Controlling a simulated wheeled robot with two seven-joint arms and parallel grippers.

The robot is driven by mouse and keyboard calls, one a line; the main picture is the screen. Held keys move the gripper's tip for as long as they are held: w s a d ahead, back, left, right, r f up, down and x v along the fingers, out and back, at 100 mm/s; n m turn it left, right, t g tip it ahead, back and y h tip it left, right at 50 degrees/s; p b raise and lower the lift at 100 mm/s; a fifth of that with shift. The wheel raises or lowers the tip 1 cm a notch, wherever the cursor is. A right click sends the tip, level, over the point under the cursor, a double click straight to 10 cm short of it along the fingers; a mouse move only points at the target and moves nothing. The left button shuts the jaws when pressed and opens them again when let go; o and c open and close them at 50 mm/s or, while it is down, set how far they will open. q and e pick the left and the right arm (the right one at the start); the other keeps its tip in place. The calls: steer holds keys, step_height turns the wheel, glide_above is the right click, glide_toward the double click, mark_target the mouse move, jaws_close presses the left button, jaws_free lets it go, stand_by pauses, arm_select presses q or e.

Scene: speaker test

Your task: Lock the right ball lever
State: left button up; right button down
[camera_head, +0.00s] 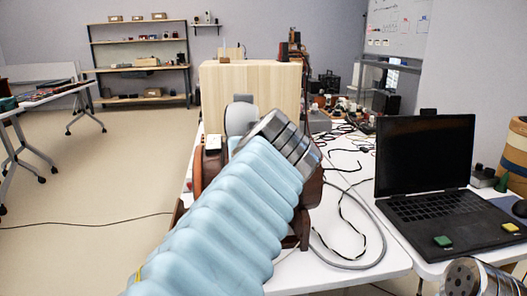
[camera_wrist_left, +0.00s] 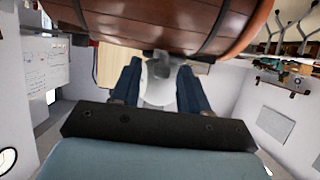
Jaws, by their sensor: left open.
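A brown, wood-like rounded body with dark bands (camera_wrist_left: 165,22) fills the top of the left wrist view. In the head view its brown side (camera_head: 312,190) shows behind my left arm, which covers most of it. My left gripper (camera_wrist_left: 158,68) is open, its two dark blue fingers pointing at the underside of the brown body. A small grey fitting (camera_wrist_left: 163,64) sits there between the fingertips; I cannot tell if it is the ball lever or if the fingers touch it. A pale shape shows between the fingers. The head view hides the left fingers.
The brown body stands on a white table (camera_head: 345,262) with loose cables. A black laptop (camera_head: 425,165) stands at the right. A pale wooden box (camera_head: 262,85) stands behind the brown body. Shelves (camera_head: 138,70) stand at the far wall. Open floor lies at left.

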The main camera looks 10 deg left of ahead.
arm_select(q)
steer(key=v, duration=1.4)
steer(key=shift+b, duration=0.45)
steer(key=shift+f, duration=0.1)
